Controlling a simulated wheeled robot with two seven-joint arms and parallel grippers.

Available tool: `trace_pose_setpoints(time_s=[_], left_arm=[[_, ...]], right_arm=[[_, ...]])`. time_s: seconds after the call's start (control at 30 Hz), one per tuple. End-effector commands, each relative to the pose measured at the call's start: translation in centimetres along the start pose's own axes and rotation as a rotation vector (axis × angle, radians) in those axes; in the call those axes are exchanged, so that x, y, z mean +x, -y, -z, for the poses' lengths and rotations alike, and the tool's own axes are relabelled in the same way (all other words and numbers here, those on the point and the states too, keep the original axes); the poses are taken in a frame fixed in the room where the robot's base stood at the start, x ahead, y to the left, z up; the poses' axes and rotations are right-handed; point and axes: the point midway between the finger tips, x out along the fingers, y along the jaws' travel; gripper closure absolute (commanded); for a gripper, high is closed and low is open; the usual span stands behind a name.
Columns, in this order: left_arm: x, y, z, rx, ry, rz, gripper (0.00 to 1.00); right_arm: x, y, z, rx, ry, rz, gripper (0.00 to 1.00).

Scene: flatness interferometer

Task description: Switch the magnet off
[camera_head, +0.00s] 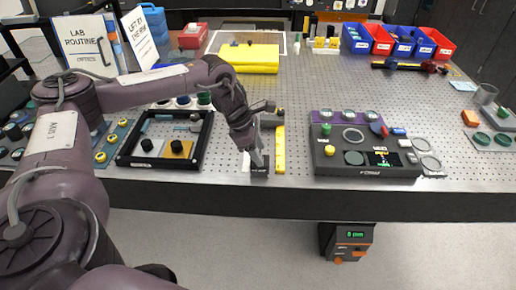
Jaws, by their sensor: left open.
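My left arm comes in from the left. Its open gripper (257,158) points down near the front edge of the perforated metal table. A small dark block (260,171), which may be the magnet base, sits directly below the fingertips. The gripper hides part of it, and I cannot tell whether the fingers touch it. No switch or knob on it can be made out. A dark post or clamp (268,107) shows just behind the gripper. My right gripper is not in view.
A yellow bar (280,150) lies just right of the block. A dark instrument console (320,168) stands further right. A black tray (128,160) with parts lies left. Colored bins (381,45) stand at the back.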

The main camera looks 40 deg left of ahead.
Motion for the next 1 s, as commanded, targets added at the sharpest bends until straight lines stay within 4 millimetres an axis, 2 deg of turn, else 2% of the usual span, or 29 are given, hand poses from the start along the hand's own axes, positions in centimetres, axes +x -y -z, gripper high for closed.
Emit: trace_pose_setpoints(time_s=[0.1, 0.43, 0.77, 1.0], left_arm=[[0.00, 0.00, 0.00, 0.000, 0.000, 0.000, 0.49], [-0.03, 0.00, -0.02, 0.000, 0.000, 0.000, 0.92], [0.02, 0.08, 0.03, -0.043, 0.000, -0.017, 0.92], [0.07, 0.20, 0.01, -0.177, 0.001, -0.073, 0.92]], right_arm=[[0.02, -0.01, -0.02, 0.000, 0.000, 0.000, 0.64], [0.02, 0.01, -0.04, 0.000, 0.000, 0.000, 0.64], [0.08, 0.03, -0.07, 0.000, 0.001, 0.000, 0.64], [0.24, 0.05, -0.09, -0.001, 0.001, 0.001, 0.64]])
